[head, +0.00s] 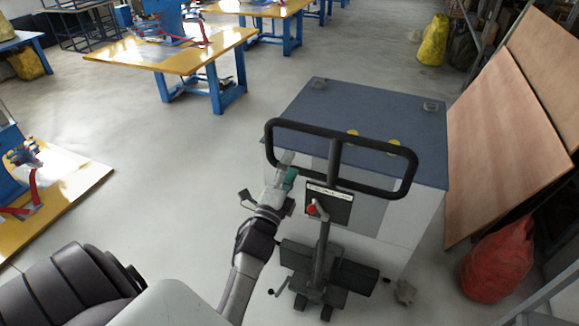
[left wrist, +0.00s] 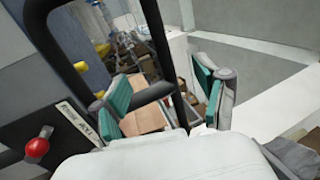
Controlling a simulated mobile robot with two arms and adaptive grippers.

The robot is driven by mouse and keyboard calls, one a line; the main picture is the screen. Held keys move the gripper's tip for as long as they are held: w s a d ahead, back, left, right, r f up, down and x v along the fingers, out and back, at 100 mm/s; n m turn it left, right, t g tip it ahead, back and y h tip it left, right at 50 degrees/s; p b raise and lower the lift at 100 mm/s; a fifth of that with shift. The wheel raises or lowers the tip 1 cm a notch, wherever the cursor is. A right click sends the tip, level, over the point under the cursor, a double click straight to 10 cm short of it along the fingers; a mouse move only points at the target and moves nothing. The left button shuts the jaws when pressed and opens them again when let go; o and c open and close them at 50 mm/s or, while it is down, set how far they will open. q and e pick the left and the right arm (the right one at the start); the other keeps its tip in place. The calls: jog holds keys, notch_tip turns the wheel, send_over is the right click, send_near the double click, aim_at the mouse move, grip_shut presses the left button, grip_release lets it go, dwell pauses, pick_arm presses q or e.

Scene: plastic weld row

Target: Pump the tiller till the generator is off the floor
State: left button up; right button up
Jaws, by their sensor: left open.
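The tiller (head: 342,138) is a black loop handle on an upright post, with a red knob (head: 311,209) below the loop. The low truck under it shows dark at the floor. The generator, seemingly the grey cabinet with a blue-grey top (head: 385,105), stands behind the tiller; its floor gap is hidden. My left gripper (head: 284,172) is open at the lower left of the loop. In the left wrist view, the loop's black bar (left wrist: 160,45) runs between the teal finger pads; I cannot tell whether they touch it. My right gripper is out of view.
Wooden boards (head: 497,130) lean close to the cabinet's right, with a red sack (head: 498,262) in front. Yellow-topped benches (head: 175,55) stand at the back and left. The grey floor (head: 160,150) left of the tiller is clear.

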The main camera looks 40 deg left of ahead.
pick_arm(q)
jog(key=b+v, duration=0.1)
jog(key=v, duration=0.8)
jog(key=shift+s, duration=0.2)
jog(key=shift+r, duration=0.1)
